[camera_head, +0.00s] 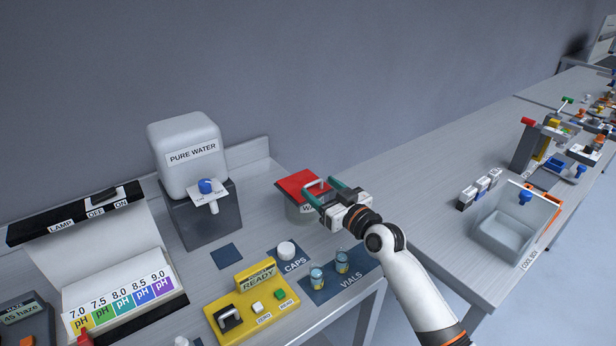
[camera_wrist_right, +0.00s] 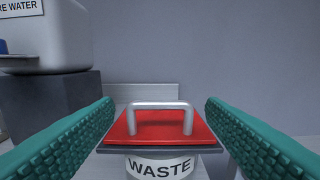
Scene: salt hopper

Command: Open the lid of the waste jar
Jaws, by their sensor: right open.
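The waste jar (camera_head: 299,213) stands on the bench at the back right, partly hidden behind my right gripper in the head view. Its red lid (camera_head: 296,184) lies flat on top and is closed, with a grey bar handle (camera_wrist_right: 160,105) standing up from it. The right wrist view shows the jar's "WASTE" label (camera_wrist_right: 158,167) below the lid. My right gripper (camera_head: 319,191) is open, its green fingers apart on either side of the lid in the wrist view. The handle lies between and beyond the fingertips, and nothing is held. My left gripper is not in view.
The pure water tank (camera_head: 187,150) stands left of the jar on a dark block. In front are the caps mat with a white cap (camera_head: 286,249), vials (camera_head: 341,262) and a yellow meter (camera_head: 225,303). A second bench at right holds a clear bin (camera_head: 508,228).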

